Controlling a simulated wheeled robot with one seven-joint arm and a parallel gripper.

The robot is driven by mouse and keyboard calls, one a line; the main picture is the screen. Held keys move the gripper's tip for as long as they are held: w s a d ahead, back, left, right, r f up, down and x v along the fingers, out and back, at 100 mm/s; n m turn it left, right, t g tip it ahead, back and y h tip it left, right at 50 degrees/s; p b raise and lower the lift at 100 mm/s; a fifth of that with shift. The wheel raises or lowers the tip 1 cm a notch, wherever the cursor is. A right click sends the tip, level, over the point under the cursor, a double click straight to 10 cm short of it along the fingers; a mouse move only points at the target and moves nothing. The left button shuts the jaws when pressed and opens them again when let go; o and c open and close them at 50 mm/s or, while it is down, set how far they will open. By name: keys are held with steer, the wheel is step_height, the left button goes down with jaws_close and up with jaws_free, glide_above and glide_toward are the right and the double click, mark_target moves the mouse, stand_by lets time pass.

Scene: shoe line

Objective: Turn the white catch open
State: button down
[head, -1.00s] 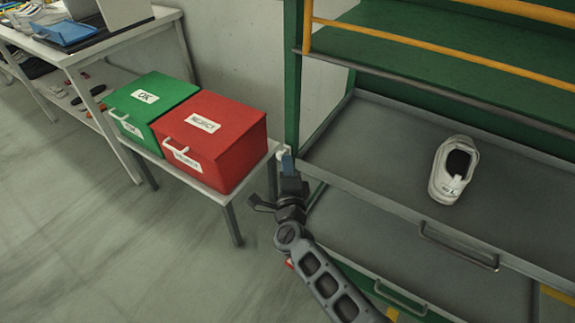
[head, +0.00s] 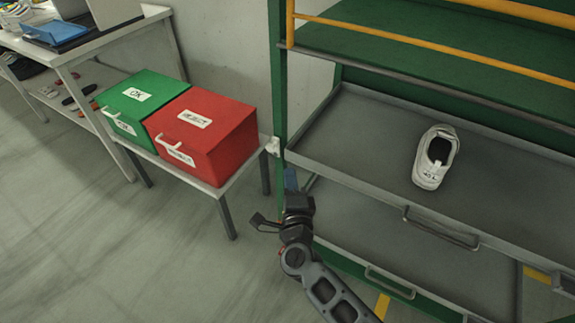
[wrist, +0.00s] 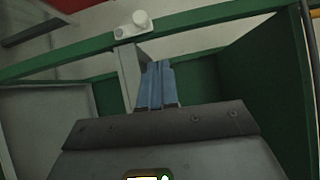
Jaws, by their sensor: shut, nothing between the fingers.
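The white catch (head: 273,145) is on the green post of the rack in the head view, beside the red box. In the wrist view the catch (wrist: 134,25) shows a round knob and a short arm pointing left and slightly down, on the green frame. My gripper (head: 290,176) is below and a little right of the catch in the head view. In the wrist view its blue fingers (wrist: 157,72) are together and empty, with the tips below the catch in the picture. A gap shows between tips and catch.
A white shoe (head: 436,158) lies in the upper grey tray (head: 360,140) of the rack. A lower tray (head: 420,255) is beneath it. A green box (head: 138,100) and a red box (head: 205,137) stand on a small table left of the rack. The floor in front is clear.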

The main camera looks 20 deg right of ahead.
steer(key=shift+r+v, duration=0.2)
steer(key=shift+v, duration=1.55)
steer(key=shift+s, duration=0.1)
steer(key=s+d+r+n+y, duration=0.2)
steer(key=s+n, duration=0.4)
steer(key=s, duration=0.5)
steer(key=s+d+r+n+y, duration=0.15)
steer(key=s+n, duration=0.35)
steer(key=s, duration=0.6)
steer(key=s+r+n+g+y, duration=0.1)
steer(key=s+r+n, duration=0.4)
steer(key=s, duration=0.4)
steer(key=s+r+n+g+y, duration=0.1)
steer(key=s+r+n, duration=0.5)
steer(key=s, duration=0.3)
steer(key=shift+a+r+g, duration=0.4)
steer(key=shift+r, duration=0.4)
steer(key=c, duration=1.8)
jaws_free()
steer(key=shift+c, duration=0.2)
